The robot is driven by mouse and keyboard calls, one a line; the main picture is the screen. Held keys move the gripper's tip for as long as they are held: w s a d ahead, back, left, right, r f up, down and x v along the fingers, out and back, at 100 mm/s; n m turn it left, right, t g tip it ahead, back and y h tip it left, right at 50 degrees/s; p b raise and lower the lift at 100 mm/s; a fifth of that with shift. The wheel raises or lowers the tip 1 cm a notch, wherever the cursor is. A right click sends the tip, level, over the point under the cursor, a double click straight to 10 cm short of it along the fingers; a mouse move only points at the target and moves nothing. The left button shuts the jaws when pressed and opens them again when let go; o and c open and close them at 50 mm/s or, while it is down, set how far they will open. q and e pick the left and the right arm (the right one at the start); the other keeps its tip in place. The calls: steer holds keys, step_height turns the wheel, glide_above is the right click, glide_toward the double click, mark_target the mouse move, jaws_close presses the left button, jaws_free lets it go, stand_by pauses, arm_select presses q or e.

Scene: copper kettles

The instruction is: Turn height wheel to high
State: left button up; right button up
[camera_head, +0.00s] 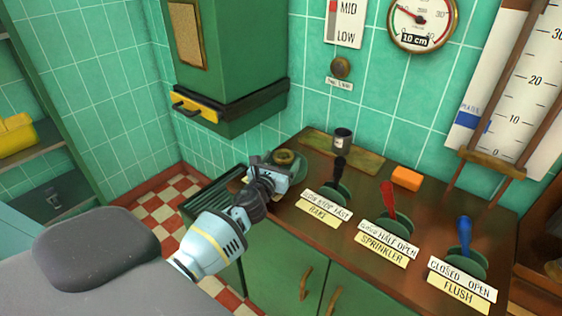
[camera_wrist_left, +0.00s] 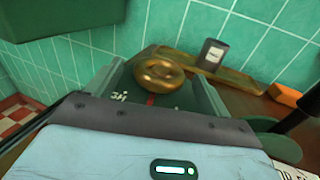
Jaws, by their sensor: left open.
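The height wheel appears to be the small brass ring (camera_head: 285,156) at the left end of the wooden counter; its label is not readable. It also shows in the left wrist view (camera_wrist_left: 149,73), with a short red mark just in front of it. My left gripper (camera_head: 275,167) is open and right at the wheel, partly hiding its base in the head view. I cannot tell whether it touches the wheel. A sign (camera_head: 345,22) reading MID and LOW hangs on the wall, its upper part cut off. My right gripper is not in view.
Levers with black (camera_head: 340,168), red (camera_head: 387,195) and blue (camera_head: 464,231) handles stand to the right on the counter (camera_head: 320,238). A dark cup (camera_head: 342,139) and an orange block (camera_head: 406,179) stand behind them. A green cabinet (camera_head: 238,60) hangs above the wheel.

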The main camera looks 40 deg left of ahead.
arm_select(q)
steer(key=c, duration=1)
